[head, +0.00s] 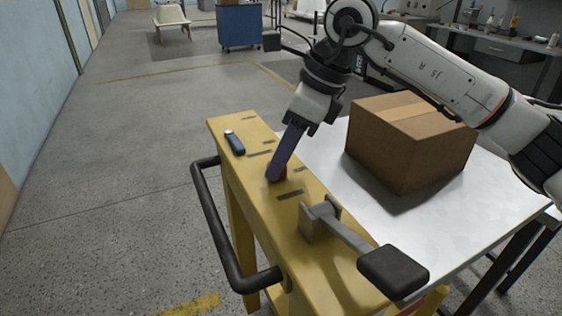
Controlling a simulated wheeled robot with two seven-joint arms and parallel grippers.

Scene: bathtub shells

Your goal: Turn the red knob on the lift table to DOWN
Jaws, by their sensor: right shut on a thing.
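Small dark label plates (290,195) lie around the knob, too small to read, so I cannot tell which setting the knob points to. My left gripper is not in view.
A lever with a black pad (392,270) stands at the panel's near end. A black handlebar (212,235) runs along the left. A cardboard box (410,150) sits on the white tabletop (330,150). Floor to the left is clear.

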